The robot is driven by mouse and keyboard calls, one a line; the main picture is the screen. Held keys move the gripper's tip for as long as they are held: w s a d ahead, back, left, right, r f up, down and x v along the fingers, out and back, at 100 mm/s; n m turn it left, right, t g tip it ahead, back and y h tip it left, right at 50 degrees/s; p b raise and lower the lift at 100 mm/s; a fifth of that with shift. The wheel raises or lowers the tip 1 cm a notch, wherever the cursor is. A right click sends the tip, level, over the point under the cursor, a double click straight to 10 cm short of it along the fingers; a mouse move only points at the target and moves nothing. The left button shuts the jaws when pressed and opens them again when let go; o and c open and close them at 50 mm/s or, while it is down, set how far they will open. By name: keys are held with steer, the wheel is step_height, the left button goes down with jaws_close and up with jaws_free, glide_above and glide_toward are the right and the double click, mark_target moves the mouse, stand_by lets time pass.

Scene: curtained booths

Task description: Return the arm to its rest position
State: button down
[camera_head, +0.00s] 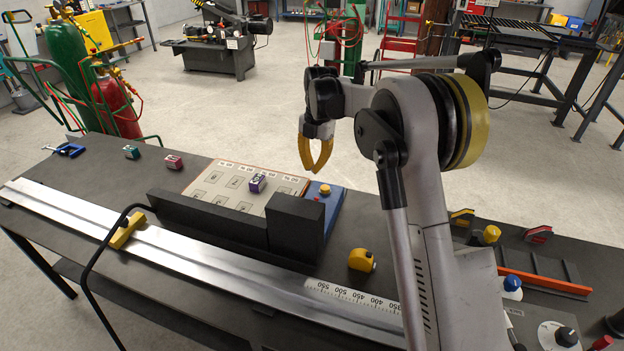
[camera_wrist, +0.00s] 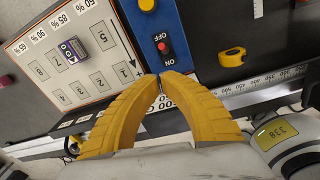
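My gripper (camera_head: 318,172) hangs in the air above the far side of the workbench, pointing down. Its two yellow fingers are curved and their tips meet, with nothing held between them. In the wrist view the fingertips (camera_wrist: 164,78) also come together, seen over the board and the blue panel. My arm is bent, rising from the bench's right side and reaching back to the left.
A dark bench (camera_head: 110,165) carries a numbered board (camera_head: 205,190) with a purple block (camera_head: 257,183) on it. Beside it are a black box (camera_head: 296,228), a blue switch panel (camera_wrist: 160,30) and a yellow tape measure (camera_head: 361,260). A metal rail (camera_head: 180,255) runs along the front.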

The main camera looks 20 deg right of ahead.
steer(key=shift+r, duration=0.45)
steer(key=s+r+m+t, duration=0.2)
steer(key=s+r+m, duration=0.45)
steer(key=s, duration=0.25)
steer(key=s+r+m+t, duration=0.2)
steer(key=s+r+m, duration=0.45)
steer(key=s, duration=0.25)
steer(key=s+f+m+t, duration=0.1)
steer(key=s+f+m, duration=0.2)
steer(key=s+m, duration=0.4)
steer(key=s+f+m+t, duration=0.2)
steer(key=s+m, duration=0.5)
steer(key=s, duration=0.4)
steer(key=shift+a+f+h, duration=0.3)
steer(key=shift+f+h, duration=0.1)
steer(key=shift+f, duration=0.1)
